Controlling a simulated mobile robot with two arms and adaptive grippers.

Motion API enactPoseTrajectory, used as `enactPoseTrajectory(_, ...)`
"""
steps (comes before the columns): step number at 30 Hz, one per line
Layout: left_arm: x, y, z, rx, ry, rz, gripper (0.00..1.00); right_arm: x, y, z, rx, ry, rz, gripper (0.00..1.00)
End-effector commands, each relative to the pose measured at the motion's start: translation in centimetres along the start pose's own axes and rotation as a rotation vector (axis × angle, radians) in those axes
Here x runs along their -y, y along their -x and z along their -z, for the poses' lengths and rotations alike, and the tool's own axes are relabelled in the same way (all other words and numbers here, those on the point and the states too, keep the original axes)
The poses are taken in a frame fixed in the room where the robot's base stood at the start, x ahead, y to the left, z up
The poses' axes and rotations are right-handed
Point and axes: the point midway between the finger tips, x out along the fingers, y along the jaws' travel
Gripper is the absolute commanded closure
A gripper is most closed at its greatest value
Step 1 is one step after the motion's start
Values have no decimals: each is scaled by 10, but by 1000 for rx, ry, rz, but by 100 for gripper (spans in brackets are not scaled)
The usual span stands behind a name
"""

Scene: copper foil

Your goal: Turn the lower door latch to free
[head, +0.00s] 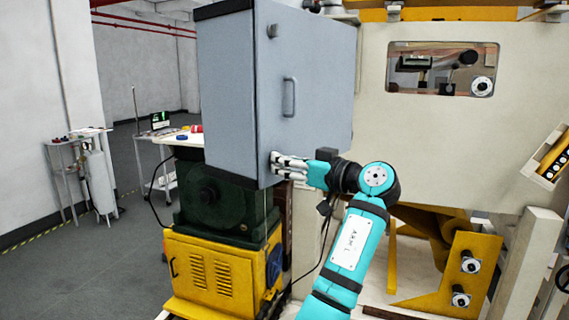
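A grey-blue cabinet door (312,75) faces me, with an upright bar handle (289,97) and a small upper latch (272,31) near its left edge. My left gripper (277,163) is at the door's lower left corner, below the handle and upper latch. Its fingers point left and cover the spot where the lower latch would sit, so I cannot make out that latch or its angle. Whether the fingers hold it or only touch the door is too small to tell. The door looks closed against the cabinet. My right gripper is out of view.
The cabinet stands above a dark green machine (205,195) and a yellow base (212,275). A large beige panel with a window (442,69) is to the right, with yellow brackets (466,270) below. Carts and open floor (75,270) lie left.

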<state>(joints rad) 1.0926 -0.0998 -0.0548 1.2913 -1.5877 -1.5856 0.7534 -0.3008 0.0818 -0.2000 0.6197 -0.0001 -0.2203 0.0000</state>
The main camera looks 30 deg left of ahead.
Motion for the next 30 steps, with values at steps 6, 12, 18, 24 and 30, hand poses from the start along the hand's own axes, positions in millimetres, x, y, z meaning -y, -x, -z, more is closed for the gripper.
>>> enactPoseTrajectory(6,3,0,-2,7,0,12,100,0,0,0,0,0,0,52)
enactPoseTrajectory(12,3,-1,-3,7,0,14,100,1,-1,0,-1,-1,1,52)
enactPoseTrajectory(18,3,-1,-5,7,30,15,100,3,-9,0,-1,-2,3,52)
enactPoseTrajectory(24,4,-1,-9,6,128,15,100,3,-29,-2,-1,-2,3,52)
enactPoseTrajectory(30,4,-1,-11,5,291,16,100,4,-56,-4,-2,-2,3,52)
